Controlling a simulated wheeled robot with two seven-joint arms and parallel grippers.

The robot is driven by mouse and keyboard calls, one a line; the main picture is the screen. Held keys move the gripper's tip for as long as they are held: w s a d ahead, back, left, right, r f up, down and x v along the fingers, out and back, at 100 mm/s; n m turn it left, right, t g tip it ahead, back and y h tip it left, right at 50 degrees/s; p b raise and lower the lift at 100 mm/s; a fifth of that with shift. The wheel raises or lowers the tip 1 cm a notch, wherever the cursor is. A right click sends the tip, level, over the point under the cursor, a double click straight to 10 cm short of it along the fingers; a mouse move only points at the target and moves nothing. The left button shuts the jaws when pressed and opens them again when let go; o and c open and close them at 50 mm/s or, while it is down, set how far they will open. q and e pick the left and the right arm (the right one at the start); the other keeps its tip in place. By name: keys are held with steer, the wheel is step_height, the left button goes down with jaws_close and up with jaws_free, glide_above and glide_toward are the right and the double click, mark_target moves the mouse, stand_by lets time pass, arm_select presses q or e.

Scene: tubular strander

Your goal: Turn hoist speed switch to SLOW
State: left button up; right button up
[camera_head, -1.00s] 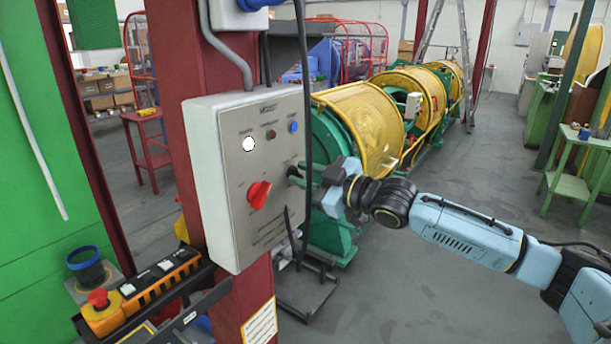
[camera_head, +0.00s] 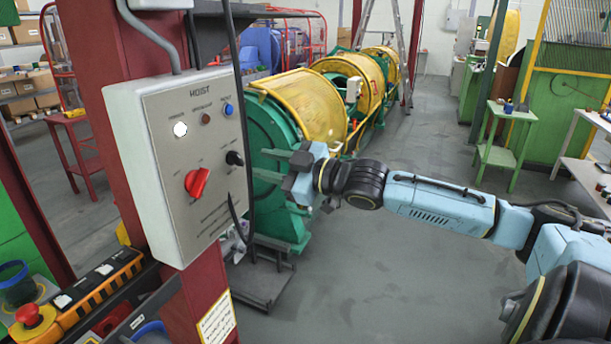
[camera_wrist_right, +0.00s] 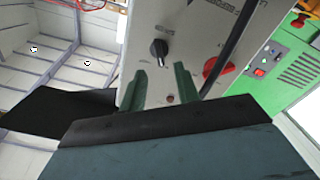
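The grey hoist control panel (camera_head: 195,155) hangs on a red column at the left of the head view. It has a red knob (camera_head: 197,182) and, to its right, a small black selector knob (camera_head: 234,158). The labels around both knobs are too small to read. My right gripper (camera_head: 266,165) is to the right of the black knob, its two green fingers apart and empty. In the right wrist view, the black knob (camera_wrist_right: 158,48) lies beyond the gap between the fingertips (camera_wrist_right: 160,72), not touched. The red knob (camera_wrist_right: 217,68) is right of the fingers. My left gripper is not in view.
A dark cable (camera_head: 240,90) hangs down the panel's right edge, close to the black knob. The green and yellow strander (camera_head: 305,105) stands behind my gripper. A shelf with an orange control box (camera_head: 95,290) is below left. The floor on the right is open.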

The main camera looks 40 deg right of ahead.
steer(key=p+v, duration=0.2)
steer(key=v, duration=0.5)
steer(key=shift+s, duration=0.35)
steer(key=shift+d, duration=0.15)
stand_by(0.7)
